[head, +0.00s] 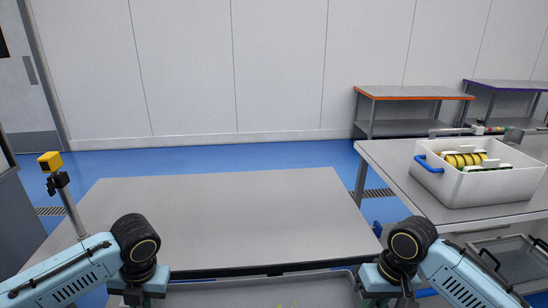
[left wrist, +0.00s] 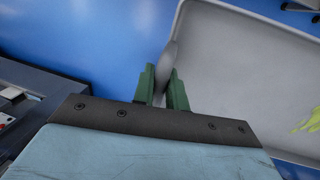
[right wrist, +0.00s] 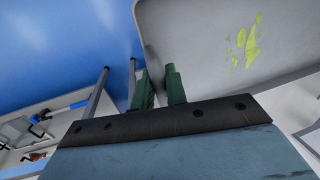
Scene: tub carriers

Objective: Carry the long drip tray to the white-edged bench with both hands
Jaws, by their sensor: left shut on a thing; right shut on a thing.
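The long drip tray (head: 262,293) is a shallow grey tray at the bottom of the head view, between my two arms. Its near part is cut off by the frame. My left gripper (left wrist: 163,84) is shut on the tray's rim at its left end. My right gripper (right wrist: 160,86) is shut on the rim at the right end. Yellow-green marks lie on the tray floor in both wrist views. A wide, bare grey bench (head: 225,220) stands just ahead, beyond the tray.
A grey bench (head: 385,170) at the right bears a white tub (head: 490,187) with yellow items and a blue handle. An orange-edged bench (head: 412,93) and a purple-edged bench (head: 510,85) stand at the back wall. A post with a yellow top (head: 50,161) stands at left.

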